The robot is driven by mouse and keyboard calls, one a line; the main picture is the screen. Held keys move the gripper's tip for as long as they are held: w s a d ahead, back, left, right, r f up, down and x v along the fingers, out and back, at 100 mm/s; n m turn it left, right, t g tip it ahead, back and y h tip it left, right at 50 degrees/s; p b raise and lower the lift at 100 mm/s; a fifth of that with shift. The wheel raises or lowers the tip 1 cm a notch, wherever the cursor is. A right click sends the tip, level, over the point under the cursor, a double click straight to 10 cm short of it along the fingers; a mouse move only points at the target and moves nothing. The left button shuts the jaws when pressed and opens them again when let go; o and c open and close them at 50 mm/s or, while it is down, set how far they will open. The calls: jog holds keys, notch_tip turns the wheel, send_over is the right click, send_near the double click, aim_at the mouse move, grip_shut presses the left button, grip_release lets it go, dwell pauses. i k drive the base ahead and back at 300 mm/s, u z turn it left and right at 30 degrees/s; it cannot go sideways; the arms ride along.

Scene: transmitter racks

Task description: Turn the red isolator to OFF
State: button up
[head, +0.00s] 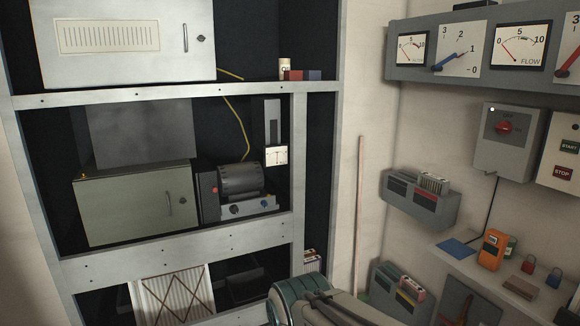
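The red isolator (503,128) is a red rotary knob on the front of a grey box (494,158) on the right-hand wall. Small lettering sits around the knob, with "ON" seemingly above it. The lettering is too small to tell the knob's exact setting. A small white light shows at the box's upper left corner. Part of my arm, grey with a teal rounded end, shows at the bottom middle, below and left of the box and well apart from it. My gripper is not in view.
A START/STOP box (561,150) is close to the isolator's right. Dial gauges hang on a panel (474,81) above. Below are a grey wall bin (420,209) and a shelf (468,262) with an orange meter (492,247) and padlocks. An equipment rack (299,180) fills the left.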

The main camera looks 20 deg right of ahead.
aim_at(505, 128)
jog(key=z, duration=0.3)
jog(key=i, duration=1.6)
jog(key=z, duration=1.4)
jog(key=i, duration=1.55)
jog(key=z, duration=0.75)
